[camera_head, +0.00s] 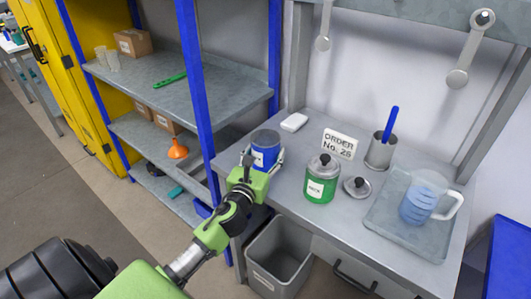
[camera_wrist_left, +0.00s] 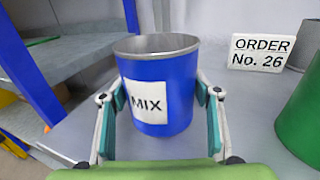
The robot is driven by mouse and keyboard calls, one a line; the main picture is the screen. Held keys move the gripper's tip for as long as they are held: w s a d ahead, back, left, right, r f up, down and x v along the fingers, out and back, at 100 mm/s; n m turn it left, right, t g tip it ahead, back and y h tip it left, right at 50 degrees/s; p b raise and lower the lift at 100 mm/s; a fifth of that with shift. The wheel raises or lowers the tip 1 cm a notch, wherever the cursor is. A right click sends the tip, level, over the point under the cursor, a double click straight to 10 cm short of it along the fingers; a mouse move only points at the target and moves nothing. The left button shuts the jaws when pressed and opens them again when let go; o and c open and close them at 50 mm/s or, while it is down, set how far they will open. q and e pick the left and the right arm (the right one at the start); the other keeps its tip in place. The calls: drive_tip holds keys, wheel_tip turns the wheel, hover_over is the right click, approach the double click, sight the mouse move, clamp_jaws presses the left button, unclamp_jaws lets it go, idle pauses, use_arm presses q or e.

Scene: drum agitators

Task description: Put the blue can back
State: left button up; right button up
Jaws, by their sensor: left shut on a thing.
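The blue can (camera_head: 266,147) has a white label and stands upright at the left end of the grey workbench. In the left wrist view the blue can (camera_wrist_left: 165,88) fills the middle, its label reads MIX, and its metal rim is open at the top. My left gripper (camera_head: 264,165) reaches it from the front. In the left wrist view its two fingers (camera_wrist_left: 160,105) lie on either side of the can, shut on it. I cannot tell whether the can's base touches the bench. My right gripper is not in view.
A green can (camera_head: 320,182), a loose lid (camera_head: 356,187), an order sign (camera_head: 339,144), a grey cup (camera_head: 380,152) and a tray (camera_head: 385,230) with a jug (camera_head: 420,203) stand to the right. Blue-posted shelves (camera_head: 170,85) are at left, a grey bin (camera_head: 278,262) below.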

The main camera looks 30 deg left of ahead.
use_arm(q)
drive_tip(key=shift+f, duration=0.15)
drive_tip(key=o, duration=1.5)
drive_tip(key=shift+r, duration=0.25)
drive_tip(key=b+v, duration=0.1)
drive_tip(key=v, duration=1.1)
drive_tip(key=shift+b, duration=0.35)
